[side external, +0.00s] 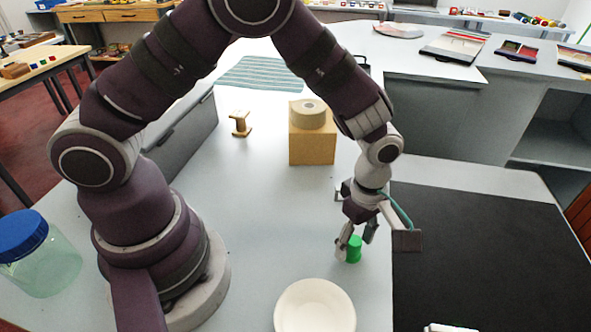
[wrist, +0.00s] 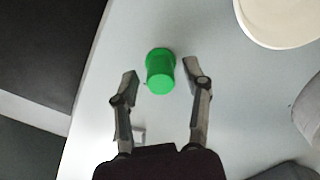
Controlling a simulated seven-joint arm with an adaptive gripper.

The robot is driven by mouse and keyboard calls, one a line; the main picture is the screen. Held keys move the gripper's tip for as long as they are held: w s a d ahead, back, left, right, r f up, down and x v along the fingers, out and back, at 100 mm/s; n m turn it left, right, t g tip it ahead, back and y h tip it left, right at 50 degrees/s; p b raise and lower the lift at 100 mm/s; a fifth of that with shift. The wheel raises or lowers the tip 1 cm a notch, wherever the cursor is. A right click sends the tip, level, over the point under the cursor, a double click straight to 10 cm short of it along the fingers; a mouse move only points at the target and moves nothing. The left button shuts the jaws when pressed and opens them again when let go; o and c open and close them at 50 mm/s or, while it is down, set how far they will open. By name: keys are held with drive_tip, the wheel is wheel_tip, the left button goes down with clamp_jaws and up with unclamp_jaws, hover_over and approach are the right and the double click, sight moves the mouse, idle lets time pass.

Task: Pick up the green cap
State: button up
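The green cap (side external: 354,249) stands on the grey counter near its edge with the black area. In the wrist view the green cap (wrist: 160,71) lies between and slightly beyond the two fingertips. My gripper (side external: 356,241) points down at the cap in the side view, its fingers low beside it. In the wrist view my gripper (wrist: 161,83) is open, with a gap on each side of the cap. It holds nothing. In the side view one finger partly covers the cap's left side.
A white bowl (side external: 314,307) stands in front of the cap. A cardboard box (side external: 312,148) with a tape roll (side external: 308,114) on it and a wooden spool (side external: 240,124) stand farther back. A blue-lidded jar (side external: 40,262) is at left. The counter around the cap is clear.

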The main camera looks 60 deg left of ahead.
drive_tip(key=c, duration=0.6)
drive_tip(key=shift+o, duration=0.2)
